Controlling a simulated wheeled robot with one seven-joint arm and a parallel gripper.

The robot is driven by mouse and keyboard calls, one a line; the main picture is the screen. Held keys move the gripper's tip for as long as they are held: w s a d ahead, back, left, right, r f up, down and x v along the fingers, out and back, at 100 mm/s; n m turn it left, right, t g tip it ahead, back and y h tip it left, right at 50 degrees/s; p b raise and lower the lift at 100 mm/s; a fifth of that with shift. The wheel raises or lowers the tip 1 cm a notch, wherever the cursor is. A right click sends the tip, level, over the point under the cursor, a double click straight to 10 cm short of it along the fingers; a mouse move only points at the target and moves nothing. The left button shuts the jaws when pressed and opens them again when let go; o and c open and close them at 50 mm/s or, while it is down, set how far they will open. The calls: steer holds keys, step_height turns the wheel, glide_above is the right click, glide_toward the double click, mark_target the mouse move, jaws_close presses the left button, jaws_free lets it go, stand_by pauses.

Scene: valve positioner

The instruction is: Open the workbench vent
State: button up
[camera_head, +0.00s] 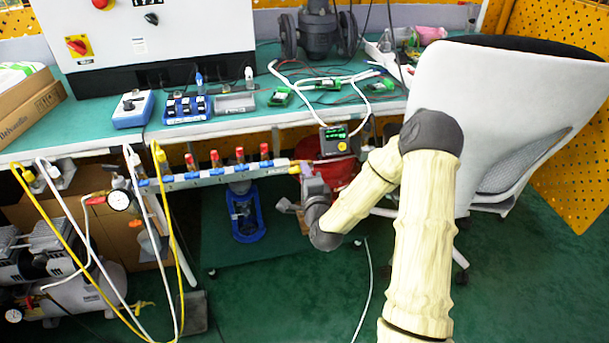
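A blue and silver manifold (215,175) runs along the front edge of the workbench (240,134). Several small red-capped valves (239,156) stand on it. I cannot tell which part is the vent; it may be at the right end of the manifold, where a yellow fitting (282,162) shows. My gripper (303,172) is at that right end, close to the yellow fitting. Its fingers are small and partly hidden, so I cannot tell whether they touch the fitting or are open or shut. My cream-coloured arm reaches in from the lower right.
A white office chair (480,110) stands close to the right of my arm. Yellow and white hoses (75,225) hang at the left with a pressure gauge (119,200). A dark green-screened device (336,142) sits just above my gripper. The green floor in front is mostly clear.

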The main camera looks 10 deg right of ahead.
steer(key=shift+a, duration=0.1)
steer(key=s+p, duration=0.5)
steer(key=s, duration=0.4)
steer(key=shift+s+r, duration=0.15)
steer(key=shift+r, duration=0.15)
steer(key=shift+s+p, duration=0.15)
steer(key=shift+p, duration=0.5)
steer(key=s+p, duration=0.8)
steer(key=p, duration=0.1)
steer(key=shift+f+p, duration=0.25)
steer(key=shift+p, duration=0.1)
